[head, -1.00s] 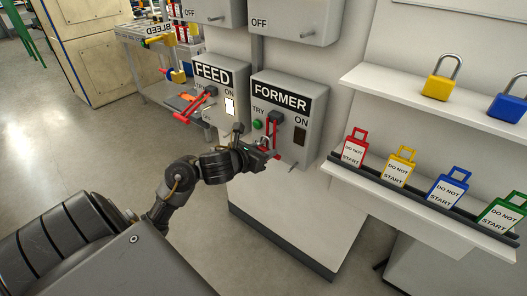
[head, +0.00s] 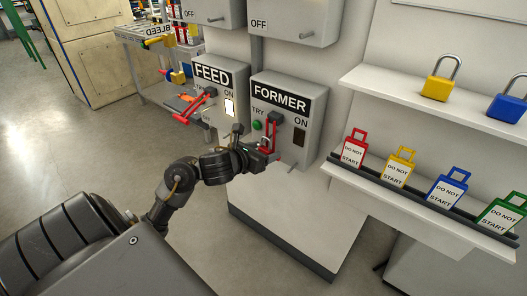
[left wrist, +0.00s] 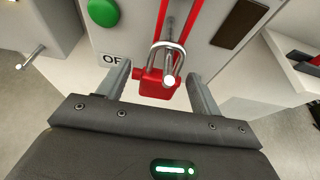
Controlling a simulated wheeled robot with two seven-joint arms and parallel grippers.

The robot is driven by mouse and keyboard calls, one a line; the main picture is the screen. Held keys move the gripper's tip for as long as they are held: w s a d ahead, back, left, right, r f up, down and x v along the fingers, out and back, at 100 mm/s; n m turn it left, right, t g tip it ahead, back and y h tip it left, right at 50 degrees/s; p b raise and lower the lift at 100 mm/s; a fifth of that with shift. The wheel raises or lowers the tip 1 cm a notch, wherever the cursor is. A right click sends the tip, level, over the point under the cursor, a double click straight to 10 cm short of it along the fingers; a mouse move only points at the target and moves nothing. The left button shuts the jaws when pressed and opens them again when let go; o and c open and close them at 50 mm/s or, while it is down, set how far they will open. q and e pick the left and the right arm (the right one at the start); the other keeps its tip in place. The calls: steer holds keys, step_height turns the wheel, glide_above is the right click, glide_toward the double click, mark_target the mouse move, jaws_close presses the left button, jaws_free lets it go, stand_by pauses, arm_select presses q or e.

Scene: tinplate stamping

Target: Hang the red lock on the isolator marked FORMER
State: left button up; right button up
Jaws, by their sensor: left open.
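The grey isolator marked FORMER (head: 312,115) has a red lever handle (head: 272,134) hanging down its front. The red lock (left wrist: 150,86), with a silver shackle (left wrist: 178,52), is at the lower end of the red handle in the left wrist view. The shackle appears to pass around the handle or a metal pin there; I cannot tell exactly. My left gripper (head: 266,152) is open in front of the isolator. In the left wrist view its fingers (left wrist: 160,80) stand on either side of the lock, with gaps. In the head view the gripper mostly hides the lock.
The FEED isolator (head: 219,100), with its own red handle, stands to the left. At right, a shelf holds a yellow lock (head: 436,88) and a blue lock (head: 508,108). A lower rack (head: 425,197) holds several DO NOT START tags. A small pin (left wrist: 38,51) sticks out at left.

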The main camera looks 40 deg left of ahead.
arm_select(q)
steer(key=shift+s+r, duration=0.1)
steer(key=shift+s, duration=0.25)
steer(key=p+v, duration=0.5)
steer(key=v, duration=0.5)
arm_select(e)
steer(key=shift+s+a+r, duration=0.2)
steer(key=shift+s+r, duration=0.3)
steer(key=shift+s, duration=0.3)
steer(key=shift+s+a+r, duration=0.25)
steer(key=shift+s+r, duration=0.3)
steer(key=shift+s, duration=0.2)
steer(key=shift+s+a+r, duration=0.2)
steer(key=shift+s+r, duration=0.3)
steer(key=shift+s, duration=0.3)
arm_select(q)
steer(key=shift+s, duration=0.1)
